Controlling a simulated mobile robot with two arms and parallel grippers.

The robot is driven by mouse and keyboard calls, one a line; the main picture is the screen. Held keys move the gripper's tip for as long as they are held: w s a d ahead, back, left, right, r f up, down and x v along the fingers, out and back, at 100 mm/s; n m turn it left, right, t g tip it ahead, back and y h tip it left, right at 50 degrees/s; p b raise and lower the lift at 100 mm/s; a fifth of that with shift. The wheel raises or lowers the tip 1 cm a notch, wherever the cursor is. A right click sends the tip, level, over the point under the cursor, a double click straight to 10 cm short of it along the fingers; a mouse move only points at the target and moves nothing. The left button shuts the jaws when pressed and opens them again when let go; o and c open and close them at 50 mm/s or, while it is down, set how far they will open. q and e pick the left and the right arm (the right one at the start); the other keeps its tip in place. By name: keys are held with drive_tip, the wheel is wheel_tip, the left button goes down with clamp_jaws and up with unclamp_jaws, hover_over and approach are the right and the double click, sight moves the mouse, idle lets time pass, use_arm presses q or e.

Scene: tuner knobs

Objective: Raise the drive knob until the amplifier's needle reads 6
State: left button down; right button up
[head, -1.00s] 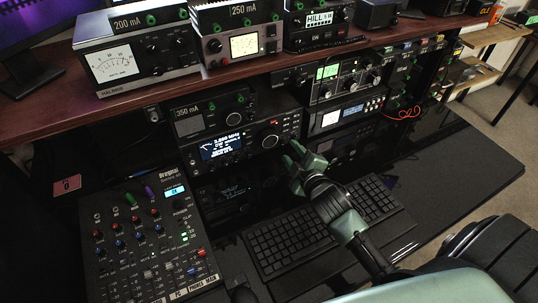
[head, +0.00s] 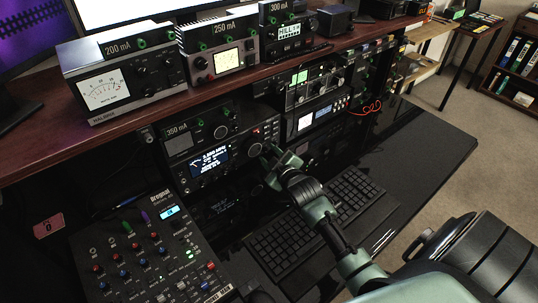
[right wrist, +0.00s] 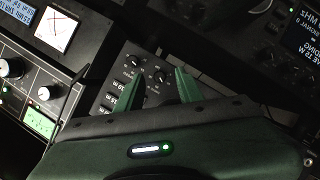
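Which knob is the drive knob I cannot tell, as labels are too small. A radio with a lit frequency display (head: 210,162) has a large knob (head: 256,150) on its front. My right gripper (head: 277,158) is in front of that radio's right end. In the right wrist view my two green fingers (right wrist: 158,84) are apart with nothing between them. Beyond them is a dark panel with small knobs (right wrist: 137,76). A needle meter (right wrist: 55,32) shows at upper left there. On the shelf, the 200 mA unit (head: 150,75) has a needle meter (head: 103,90). My left gripper is not in view.
A mixer (head: 150,255) with coloured knobs stands at lower left. A black keyboard (head: 290,240) lies under my right arm. More units, including the 250 mA one (head: 205,62), stand along the wooden shelf (head: 40,150). The dark desk is clear at right (head: 430,150).

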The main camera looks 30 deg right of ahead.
drive_tip(key=shift+w, duration=0.2)
clamp_jaws()
drive_tip(key=r+m+p, duration=0.1)
drive_tip(key=p, duration=0.2)
drive_tip(key=shift+d+g+y, duration=0.15)
drive_tip(key=shift+g+y, duration=0.15)
drive_tip(key=shift+y, duration=0.1)
drive_tip(key=shift+d+f+m+y+p, duration=0.1)
drive_tip(key=shift+f+m+y+p, duration=0.1)
drive_tip(key=shift+m+y+p, duration=0.3)
drive_tip(key=shift+f+m, duration=0.25)
drive_tip(key=shift+m, duration=0.45)
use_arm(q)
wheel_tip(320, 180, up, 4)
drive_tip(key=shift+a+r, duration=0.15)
use_arm(e)
unclamp_jaws()
drive_tip(key=shift+s, duration=0.1)
